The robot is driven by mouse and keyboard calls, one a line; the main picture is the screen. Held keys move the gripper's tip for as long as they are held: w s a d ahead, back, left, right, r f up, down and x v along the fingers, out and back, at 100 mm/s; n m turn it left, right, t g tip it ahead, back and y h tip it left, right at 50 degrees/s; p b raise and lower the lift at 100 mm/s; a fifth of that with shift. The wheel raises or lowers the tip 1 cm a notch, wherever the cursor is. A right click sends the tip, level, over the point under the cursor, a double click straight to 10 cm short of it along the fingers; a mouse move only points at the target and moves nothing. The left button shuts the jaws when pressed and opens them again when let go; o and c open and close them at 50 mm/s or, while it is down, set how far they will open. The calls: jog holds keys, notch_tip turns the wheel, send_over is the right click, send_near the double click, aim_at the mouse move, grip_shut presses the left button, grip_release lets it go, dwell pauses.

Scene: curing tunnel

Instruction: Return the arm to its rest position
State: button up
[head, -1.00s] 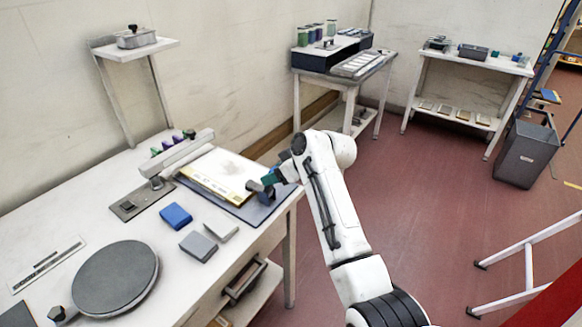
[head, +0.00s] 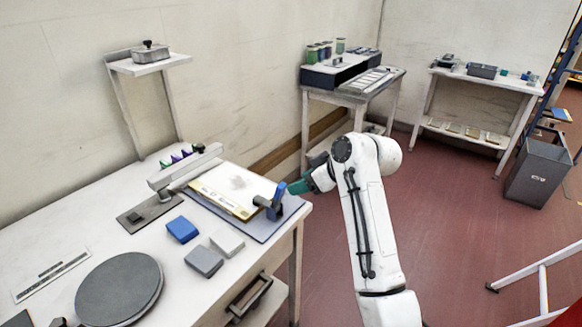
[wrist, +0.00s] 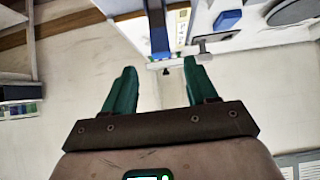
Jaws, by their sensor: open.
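My arm stands in the middle of the head view, its upper link raised and its wrist bent to the left. My gripper (head: 301,186) has teal fingers and is just off the right edge of the white table (head: 75,240). In the wrist view my gripper (wrist: 162,88) has its two fingers wide apart with nothing between them. A blue upright piece (head: 276,202) on the board's right end is close to the fingertips in the head view. I cannot tell whether they touch. The same blue piece seems to show beyond the fingers in the wrist view (wrist: 158,32).
The table holds a papered board (head: 235,188), a blue block (head: 182,229), a grey block (head: 204,261) and a round dark plate (head: 119,288). A grey bin (head: 536,174) and white-legged frame (head: 541,283) stand right. Red floor (head: 450,190) lies open between.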

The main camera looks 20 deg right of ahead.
jog(key=s+d+f+m+g+h, duration=0.3)
jog(key=s+f+m, duration=0.1)
jog(key=s+f, duration=1.55)
jog(key=s+d+f+m+g+h, duration=0.1)
jog(key=s+g, duration=0.1)
jog(key=s, duration=1.2)
jog(key=s+d+f+m+g+h, duration=0.2)
jog(key=s, duration=1.2)
jog(key=shift+f+m, duration=0.15)
jog(key=shift+m, duration=0.15)
